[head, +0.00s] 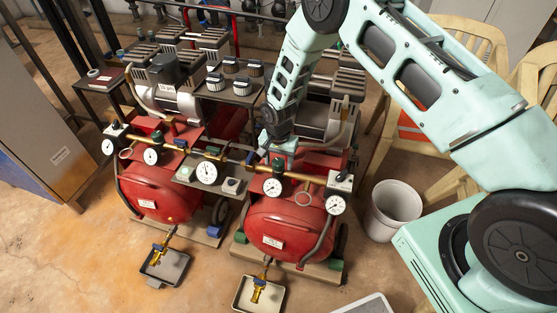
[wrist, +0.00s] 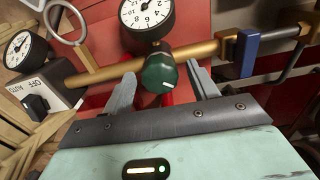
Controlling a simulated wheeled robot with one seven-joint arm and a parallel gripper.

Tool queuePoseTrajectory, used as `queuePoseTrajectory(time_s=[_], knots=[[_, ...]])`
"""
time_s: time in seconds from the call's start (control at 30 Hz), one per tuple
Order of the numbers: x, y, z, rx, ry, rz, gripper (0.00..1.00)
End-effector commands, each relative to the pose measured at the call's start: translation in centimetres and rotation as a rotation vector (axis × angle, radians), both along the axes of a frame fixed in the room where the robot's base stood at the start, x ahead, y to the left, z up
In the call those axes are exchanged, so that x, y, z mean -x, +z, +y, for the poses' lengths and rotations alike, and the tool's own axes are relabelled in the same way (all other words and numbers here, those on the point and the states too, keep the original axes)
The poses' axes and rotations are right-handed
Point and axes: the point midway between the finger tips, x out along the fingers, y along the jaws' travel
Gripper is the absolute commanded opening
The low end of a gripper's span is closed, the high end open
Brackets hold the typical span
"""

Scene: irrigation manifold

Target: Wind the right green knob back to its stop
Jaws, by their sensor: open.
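The right green knob (wrist: 160,74) is dark green and round, with a short white mark near its lower edge in the wrist view. It sits on the brass pipe (wrist: 115,71), just below a white-faced gauge (wrist: 146,12). My gripper (wrist: 159,80) is open, with one grey finger on each side of the knob and a visible gap on both sides. No contact shows. In the head view my gripper (head: 281,147) is over the pipe above the right red tank (head: 287,226).
A blue-handled valve (wrist: 246,52) is close to the right finger. An OFF/AUTO switch box (wrist: 45,92) and a second gauge (wrist: 22,50) are at the left. A white bucket (head: 393,210) and pale chairs stand right of the tank.

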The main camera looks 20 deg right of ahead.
Motion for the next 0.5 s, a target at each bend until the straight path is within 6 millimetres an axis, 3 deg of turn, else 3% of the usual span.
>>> queuePoseTrajectory(time_s=[0.13, 0.17, 0.3, 0.5], knots=[[0.00, 0.02, 0.00, 0.000, 0.000, 0.000, 0.59], [0.00, 0.02, 0.00, 0.000, 0.000, 0.000, 0.53], [0.01, 0.03, -0.01, 0.000, 0.000, 0.000, 0.14], [0.01, 0.03, -0.01, 0.000, 0.003, 0.000, 0.14]])
